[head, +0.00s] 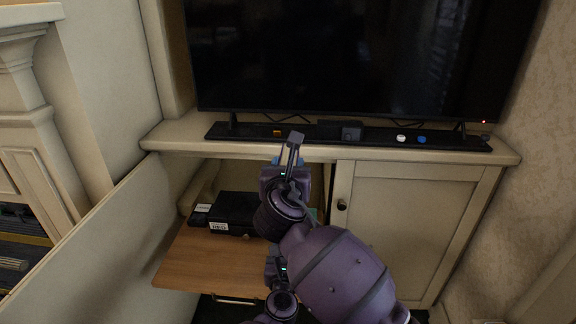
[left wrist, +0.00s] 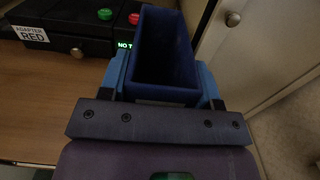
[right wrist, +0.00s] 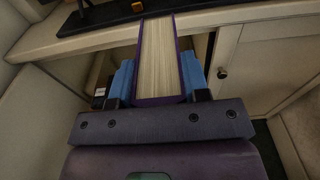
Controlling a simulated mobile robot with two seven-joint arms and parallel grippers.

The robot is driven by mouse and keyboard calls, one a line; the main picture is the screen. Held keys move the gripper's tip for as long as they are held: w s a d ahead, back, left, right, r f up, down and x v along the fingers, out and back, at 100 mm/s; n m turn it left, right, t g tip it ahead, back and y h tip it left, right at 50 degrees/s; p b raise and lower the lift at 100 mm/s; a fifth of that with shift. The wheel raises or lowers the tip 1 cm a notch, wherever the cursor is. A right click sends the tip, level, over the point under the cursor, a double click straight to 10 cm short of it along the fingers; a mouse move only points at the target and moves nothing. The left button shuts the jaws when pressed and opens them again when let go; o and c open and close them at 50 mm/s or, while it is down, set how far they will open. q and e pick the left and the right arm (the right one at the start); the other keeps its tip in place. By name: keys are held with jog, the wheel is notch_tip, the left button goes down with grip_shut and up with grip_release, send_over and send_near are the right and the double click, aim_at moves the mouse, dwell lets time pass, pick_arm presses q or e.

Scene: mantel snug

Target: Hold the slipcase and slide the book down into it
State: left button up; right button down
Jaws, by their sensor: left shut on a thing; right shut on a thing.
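The slipcase (left wrist: 162,50) is a dark blue, open-topped box in the left wrist view. My left gripper (left wrist: 163,88) is shut on it, with a light blue finger on each side. Its mouth faces the camera and its inside looks empty. The book (right wrist: 158,62) has a purple cover and cream page edges in the right wrist view. My right gripper (right wrist: 158,90) is shut on it between light blue fingers. In the head view my right arm hides most of my left gripper and the slipcase.
A black box (head: 235,211) with red and green buttons sits on the wooden shelf (head: 215,262) in the open cabinet. A closed door (head: 410,225) with a round knob stands to the right. A television (head: 350,55) and a dark bar (head: 375,137) are above.

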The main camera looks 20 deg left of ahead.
jog(key=shift+f, duration=2.6)
jog(key=shift+f, duration=2.55)
jog(key=shift+r, duration=2.1)
dwell(0.8)
